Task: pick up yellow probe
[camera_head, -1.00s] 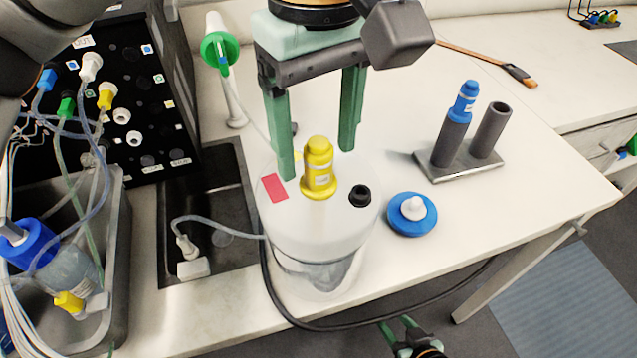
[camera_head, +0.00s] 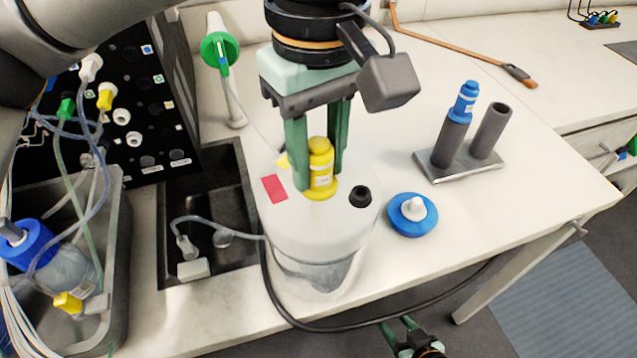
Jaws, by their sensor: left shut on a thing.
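The yellow probe (camera_head: 321,172) stands upright in the top of the white round vessel (camera_head: 310,228). My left gripper (camera_head: 319,165) points down from above, its green fingers on either side of the probe's upper body, shut on it. Part of the probe's sides is hidden by the fingers. My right gripper (camera_head: 405,335) shows at the bottom edge, away from the table, its fingers apart with nothing seen between them.
A black cap (camera_head: 360,196) sits on the vessel beside the probe. A blue disc (camera_head: 426,222) with a white knob and a grey two-tube holder (camera_head: 462,171) with a blue probe (camera_head: 464,101) stand to the right. A sink (camera_head: 212,250) and black panel (camera_head: 140,112) lie left.

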